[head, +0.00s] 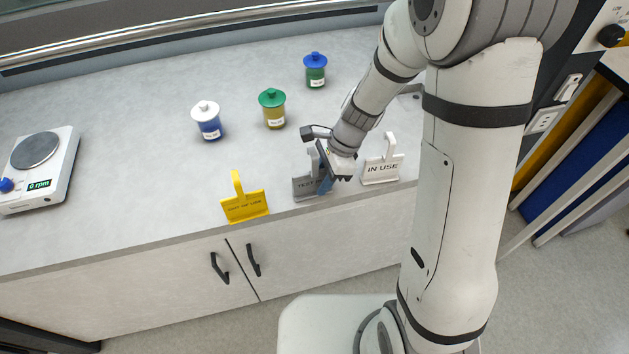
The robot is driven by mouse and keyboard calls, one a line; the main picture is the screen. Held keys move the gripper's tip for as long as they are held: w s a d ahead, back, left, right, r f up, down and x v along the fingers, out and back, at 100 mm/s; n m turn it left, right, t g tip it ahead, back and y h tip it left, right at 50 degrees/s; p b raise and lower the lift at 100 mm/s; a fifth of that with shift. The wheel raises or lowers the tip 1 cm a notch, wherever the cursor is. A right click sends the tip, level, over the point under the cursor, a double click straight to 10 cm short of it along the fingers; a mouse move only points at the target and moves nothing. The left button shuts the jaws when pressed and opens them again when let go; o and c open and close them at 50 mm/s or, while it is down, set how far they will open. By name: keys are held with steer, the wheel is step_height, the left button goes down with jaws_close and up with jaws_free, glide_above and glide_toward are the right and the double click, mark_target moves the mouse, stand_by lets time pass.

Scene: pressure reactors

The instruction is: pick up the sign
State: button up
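Three signs with upright handles stand near the front edge of the counter. A yellow sign (245,207) is on the left and its small text is hard to read. A grey sign (305,187) is in the middle, its right side covered by my gripper. A white sign (381,169) reading "IN USE" is on the right. My gripper (325,182) is low at the grey sign, pointing down and overlapping its handle and right part. The fingers are small and partly hidden, so I cannot tell whether they are closed on the handle.
Behind the signs stand a blue jar with white lid (208,127), a yellow jar with green lid (274,114) and a green jar with blue lid (315,75). A stirrer plate (40,170) is far left. The counter (140,190) between is clear.

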mark_target(321, 170)
steer(key=shift+a+f, duration=0.15)
steer(key=shift+f, duration=0.15)
steer(key=shift+s, duration=0.1)
steer(key=shift+c, duration=0.3)
jaws_close()
step_height(321, 170, up, 10)
steer(key=shift+r+p, duration=0.1)
steer(key=shift+p, duration=0.2)
stand_by(0.6)
